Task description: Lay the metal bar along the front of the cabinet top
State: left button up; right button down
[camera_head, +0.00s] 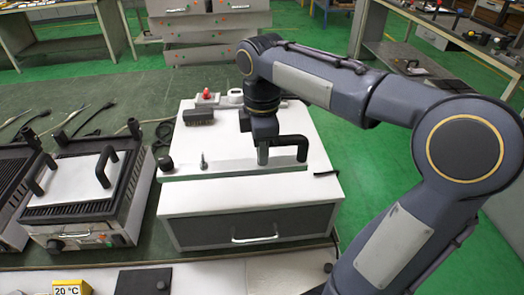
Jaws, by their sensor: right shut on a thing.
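The white-topped cabinet (320,186) stands on the bench, with a grey drawer front and a metal handle. The long, thin metal bar (225,171) runs left to right near the front of its top. I cannot tell whether the bar touches the top along its whole length. My right gripper (263,161) points down from above and is shut on the bar, right of its middle. A black bent handle (291,146) is just right of the fingers. The fingertips' contact is small and partly hidden. My left gripper is out of view.
A black knob (165,163) and a small metal peg (203,162) stand near the bar's left part. A dark block (198,117) and a red button (206,94) are further back. A contact grill (85,195) stands left of the cabinet, with cables behind it.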

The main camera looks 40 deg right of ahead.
jog(key=shift+w+d+f, duration=1.1)
jog(key=shift+d+f, duration=0.3)
jog(key=shift+f, duration=0.5)
jog(key=shift+w+d+f, duration=1.15)
jog(key=shift+d+f, duration=0.25)
jog(key=shift+f, duration=0.55)
jog(key=shift+w+d+f, duration=1.1)
jog(key=shift+d+f, duration=0.3)
jog(key=shift+f, duration=0.5)
jog(key=shift+f, duration=0.2)
jog(key=c, duration=1.2)
grip_release()
jog(key=shift+c, duration=0.2)
